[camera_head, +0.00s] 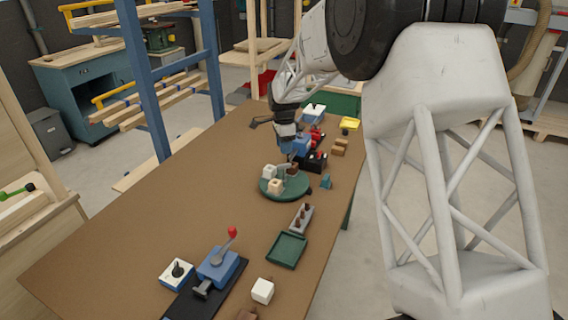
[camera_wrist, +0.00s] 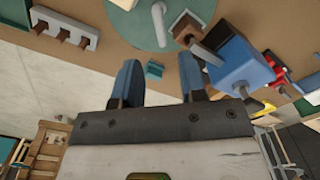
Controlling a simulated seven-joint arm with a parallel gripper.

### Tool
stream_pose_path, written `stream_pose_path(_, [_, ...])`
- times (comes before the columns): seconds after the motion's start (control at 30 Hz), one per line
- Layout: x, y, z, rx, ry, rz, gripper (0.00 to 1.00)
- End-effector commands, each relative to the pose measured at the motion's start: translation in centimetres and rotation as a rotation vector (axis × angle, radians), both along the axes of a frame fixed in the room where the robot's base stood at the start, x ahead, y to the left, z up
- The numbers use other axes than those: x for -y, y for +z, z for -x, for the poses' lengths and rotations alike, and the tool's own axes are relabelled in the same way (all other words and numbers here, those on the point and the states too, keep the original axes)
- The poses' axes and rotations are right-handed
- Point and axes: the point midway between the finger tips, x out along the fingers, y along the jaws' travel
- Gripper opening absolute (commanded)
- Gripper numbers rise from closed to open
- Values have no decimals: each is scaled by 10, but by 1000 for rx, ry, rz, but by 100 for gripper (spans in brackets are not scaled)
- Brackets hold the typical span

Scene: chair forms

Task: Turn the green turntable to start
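The green turntable (camera_head: 298,185) is a round disc on the brown table, mid-picture in the head view. A white block (camera_head: 270,171), a cream block (camera_head: 275,187) and a brown block (camera_head: 292,170) stand on it. In the wrist view part of the disc (camera_wrist: 128,22) shows at the top edge, with a pale grey upright piece (camera_wrist: 160,25) on it. My gripper (camera_head: 290,156) is above the far side of the turntable. In the wrist view its blue fingers (camera_wrist: 160,72) are apart with nothing held between them. Whether a finger touches anything is unclear.
A blue machine (camera_wrist: 238,63) stands close beside the fingers. A small teal block (camera_head: 326,182), a grey rack with brown pegs (camera_head: 301,218) and a green tray (camera_head: 287,250) lie nearby. A blue lever device (camera_head: 220,266) is at the front. The table's left side is clear.

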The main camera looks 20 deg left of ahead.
Motion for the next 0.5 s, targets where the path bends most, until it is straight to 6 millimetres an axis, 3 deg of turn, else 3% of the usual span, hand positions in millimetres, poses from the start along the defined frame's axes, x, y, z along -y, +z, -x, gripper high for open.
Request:
stream_pose_path(0.27, [0,-1,0,0,0,0,38])
stream_pose_path(0.5, [1,-14,0,-1,0,1,38])
